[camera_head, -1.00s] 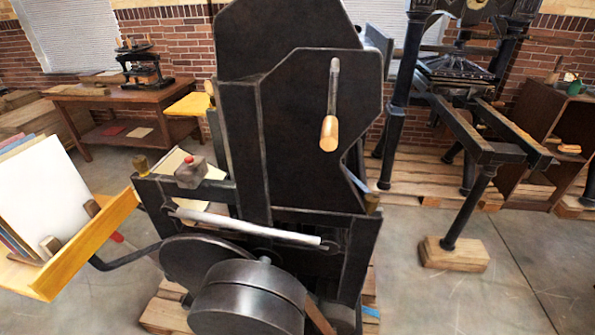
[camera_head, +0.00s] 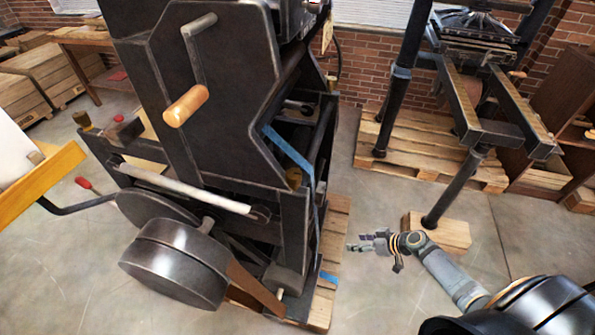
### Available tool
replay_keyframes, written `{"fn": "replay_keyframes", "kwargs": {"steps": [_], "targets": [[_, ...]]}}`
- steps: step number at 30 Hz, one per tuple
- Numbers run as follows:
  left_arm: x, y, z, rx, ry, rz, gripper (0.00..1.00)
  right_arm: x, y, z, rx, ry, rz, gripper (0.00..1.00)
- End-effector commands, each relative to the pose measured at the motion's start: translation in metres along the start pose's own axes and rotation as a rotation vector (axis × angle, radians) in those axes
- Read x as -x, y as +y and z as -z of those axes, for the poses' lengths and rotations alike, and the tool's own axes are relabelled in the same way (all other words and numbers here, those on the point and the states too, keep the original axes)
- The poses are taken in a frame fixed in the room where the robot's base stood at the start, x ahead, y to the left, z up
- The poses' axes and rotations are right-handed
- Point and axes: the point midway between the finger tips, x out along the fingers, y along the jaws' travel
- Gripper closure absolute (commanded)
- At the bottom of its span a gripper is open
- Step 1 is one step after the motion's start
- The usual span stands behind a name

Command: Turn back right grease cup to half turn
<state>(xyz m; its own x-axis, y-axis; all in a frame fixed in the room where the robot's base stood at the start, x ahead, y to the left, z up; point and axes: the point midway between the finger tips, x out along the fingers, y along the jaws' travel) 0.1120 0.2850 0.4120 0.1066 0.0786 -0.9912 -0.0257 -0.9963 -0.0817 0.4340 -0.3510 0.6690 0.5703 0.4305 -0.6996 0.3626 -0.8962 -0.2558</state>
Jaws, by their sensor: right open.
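The dark press (camera_head: 215,95) fills the left and middle of the head view. A small brass cup (camera_head: 294,178) shows on its right side, partly behind the frame edge and a blue strap. Another small brass-coloured piece (camera_head: 332,83) shows farther back on the right; it is too small to tell its turn. A third brass cup (camera_head: 82,119) stands at the left end. My right gripper (camera_head: 354,245) is open and empty, right of the press and apart from it, with its fingers pointing left. My left gripper is not in view.
A crank with a wooden handle (camera_head: 186,105) sticks out from the press side. A flywheel drum (camera_head: 175,262) is low in front. A wooden pallet (camera_head: 325,265) lies under the press. A second press (camera_head: 470,90) stands behind right. Bare floor lies between them.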

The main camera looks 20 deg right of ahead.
Motion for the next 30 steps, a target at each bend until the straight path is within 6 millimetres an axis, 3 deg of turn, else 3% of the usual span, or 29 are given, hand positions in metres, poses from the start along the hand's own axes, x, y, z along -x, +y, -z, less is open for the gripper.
{"fn": "replay_keyframes", "kwargs": {"steps": [1,3,6,9,12,17,22,30], "targets": [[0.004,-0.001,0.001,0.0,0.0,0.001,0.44,0.02,-0.019,0.059,0.09,0.099,0.098,0.39],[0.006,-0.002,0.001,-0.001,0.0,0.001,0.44,0.05,-0.057,0.126,0.207,0.243,0.243,0.39],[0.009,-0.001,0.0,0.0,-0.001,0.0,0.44,0.095,-0.11,0.195,0.351,0.423,0.415,0.39],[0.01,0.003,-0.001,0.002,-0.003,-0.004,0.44,0.133,-0.148,0.235,0.446,0.556,0.533,0.39],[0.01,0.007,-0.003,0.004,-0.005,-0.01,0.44,0.154,-0.169,0.254,0.491,0.63,0.594,0.39],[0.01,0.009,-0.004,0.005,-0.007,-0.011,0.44,0.161,-0.175,0.26,0.503,0.66,0.614,0.39],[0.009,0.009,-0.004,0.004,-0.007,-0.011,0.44,0.15,-0.186,0.267,0.502,0.665,0.614,0.39],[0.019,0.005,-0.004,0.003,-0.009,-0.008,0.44,0.118,-0.222,0.291,0.497,0.665,0.613,0.39]]}}
